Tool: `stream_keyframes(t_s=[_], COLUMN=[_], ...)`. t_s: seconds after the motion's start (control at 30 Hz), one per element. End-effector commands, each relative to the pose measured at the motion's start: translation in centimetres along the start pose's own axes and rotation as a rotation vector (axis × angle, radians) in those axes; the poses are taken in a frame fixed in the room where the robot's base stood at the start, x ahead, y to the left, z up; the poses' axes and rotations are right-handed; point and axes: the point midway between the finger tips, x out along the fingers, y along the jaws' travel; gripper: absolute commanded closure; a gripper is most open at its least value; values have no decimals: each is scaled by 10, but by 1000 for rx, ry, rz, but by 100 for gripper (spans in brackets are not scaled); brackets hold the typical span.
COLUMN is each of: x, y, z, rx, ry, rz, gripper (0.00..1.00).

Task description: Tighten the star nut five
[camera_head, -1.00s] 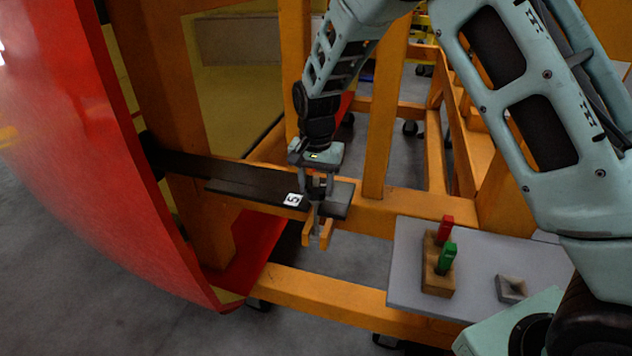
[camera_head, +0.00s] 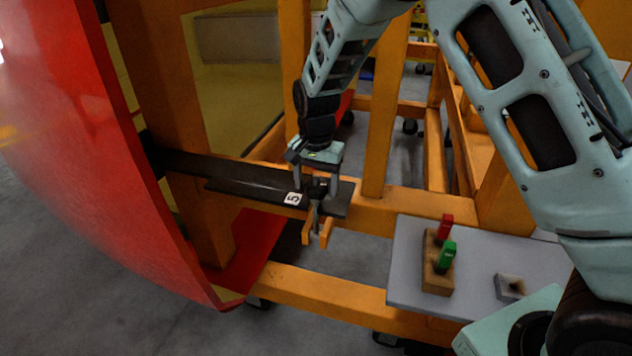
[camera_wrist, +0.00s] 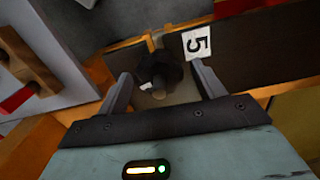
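The star nut, a dark lobed knob (camera_head: 317,190), sits near the right end of a black bar (camera_head: 255,185), by a white label reading 5 (camera_head: 293,199). In the wrist view the star nut (camera_wrist: 160,72) lies ahead of my gripper (camera_wrist: 163,86), between its two grey fingers, with the label (camera_wrist: 197,42) just to its right. The fingers are apart, with visible gaps to the nut. In the head view my gripper (camera_head: 316,184) points down over the nut, one finger on each side. A bolt and orange fork (camera_head: 318,235) show below the bar.
A large red nosecone shell (camera_head: 80,160) curves along the left. Orange frame beams (camera_head: 377,130) stand around the bar. A grey shelf (camera_head: 410,275) at right holds a wooden block (camera_head: 437,270) with red and green pieces, and a small grey square part (camera_head: 510,287).

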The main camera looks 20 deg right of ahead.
Motion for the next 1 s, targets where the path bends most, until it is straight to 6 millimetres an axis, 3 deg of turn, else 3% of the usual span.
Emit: stream_keyframes(t_s=[0.2, 0.37, 0.8, 1.0], x=[-4, -25, -127, -159], y=[0, -1, -1, 0], z=[0, 0, 0, 0], rx=[-1, -2, 0, 0], ry=[0, 1, 2, 1], rz=[0, -3, -4, -2], gripper=[32, 32, 32, 32])
